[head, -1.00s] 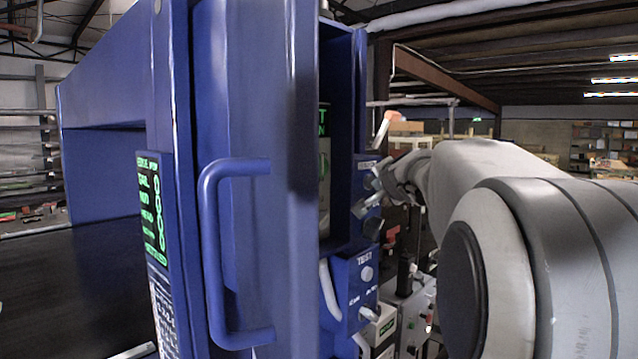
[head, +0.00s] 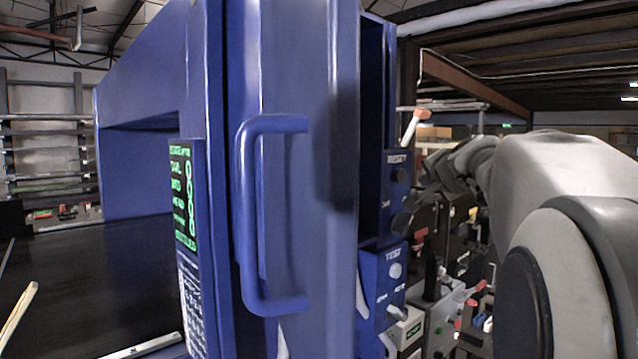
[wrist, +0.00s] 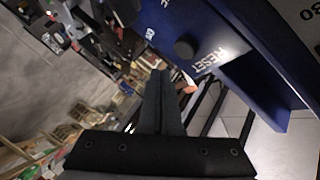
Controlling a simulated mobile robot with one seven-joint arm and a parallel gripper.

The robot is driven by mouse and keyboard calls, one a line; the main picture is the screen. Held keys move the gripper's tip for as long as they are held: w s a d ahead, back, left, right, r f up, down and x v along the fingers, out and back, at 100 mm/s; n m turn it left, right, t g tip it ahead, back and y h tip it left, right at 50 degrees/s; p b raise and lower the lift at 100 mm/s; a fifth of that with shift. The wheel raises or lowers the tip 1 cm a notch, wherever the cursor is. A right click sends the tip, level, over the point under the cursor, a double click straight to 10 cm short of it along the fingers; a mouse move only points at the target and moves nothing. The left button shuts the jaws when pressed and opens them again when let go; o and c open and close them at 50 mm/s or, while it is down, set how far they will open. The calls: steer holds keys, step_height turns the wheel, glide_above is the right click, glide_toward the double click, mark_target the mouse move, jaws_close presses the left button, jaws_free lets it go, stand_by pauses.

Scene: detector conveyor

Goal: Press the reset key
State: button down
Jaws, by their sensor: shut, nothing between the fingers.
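The reset key is a round black button (wrist: 184,48) beside the white RESET lettering on a blue panel (wrist: 232,25) in the wrist view. In the head view the key (head: 399,175) shows side-on below its label, on the right side of the blue machine. My gripper (wrist: 160,73) is shut and empty, its two dark fingers together. In the wrist view its fingertips lie just below and left of the key, with no visible contact. In the head view my gripper (head: 428,172) is right of the panel, seen small and edge-on.
A lower blue box (head: 385,290) marked TEST carries a pale button and a knob. A blue handle (head: 250,215) and a green-lettered display (head: 182,195) are on the machine's near side. A dark conveyor belt (head: 95,280) runs left. Cluttered equipment stands behind my arm.

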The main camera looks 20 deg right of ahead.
steer(key=shift+s+d+b, duration=0.25)
steer(key=shift+s+b, duration=0.05)
steer(key=shift+s, duration=0.3)
steer(key=shift+s+d+b, duration=0.25)
steer(key=shift+s+b, duration=0.05)
steer(key=shift+s, duration=0.3)
steer(key=shift+s, duration=0.1)
